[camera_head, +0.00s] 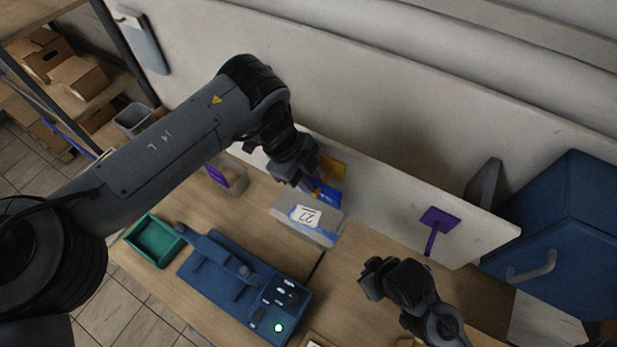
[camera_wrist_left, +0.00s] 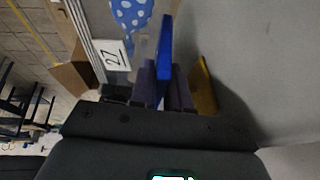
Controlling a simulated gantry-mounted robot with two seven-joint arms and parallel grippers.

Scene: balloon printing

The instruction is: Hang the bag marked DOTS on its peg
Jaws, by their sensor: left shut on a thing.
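My left gripper (camera_head: 312,183) is shut on the blue top (camera_head: 326,193) of a bag, close in front of the white board (camera_head: 390,205). In the left wrist view the blue top (camera_wrist_left: 165,48) stands edge-on between the fingers (camera_wrist_left: 163,88), with clear film beside it. A blue piece with white dots (camera_wrist_left: 131,14) shows beyond. No DOTS lettering can be read. An orange plate (camera_head: 333,168) on the board is partly hidden behind the gripper; it also shows in the wrist view (camera_wrist_left: 205,88). A purple peg (camera_head: 438,220) is further right on the board.
A clear thing with a white number label (camera_head: 306,216) is below the left gripper. A purple-topped bag (camera_head: 228,176) is left of it. A green tray (camera_head: 154,240) and blue machine (camera_head: 243,285) stand in front. My right gripper (camera_head: 374,278) is over the table; a blue cabinet (camera_head: 555,235) is at right.

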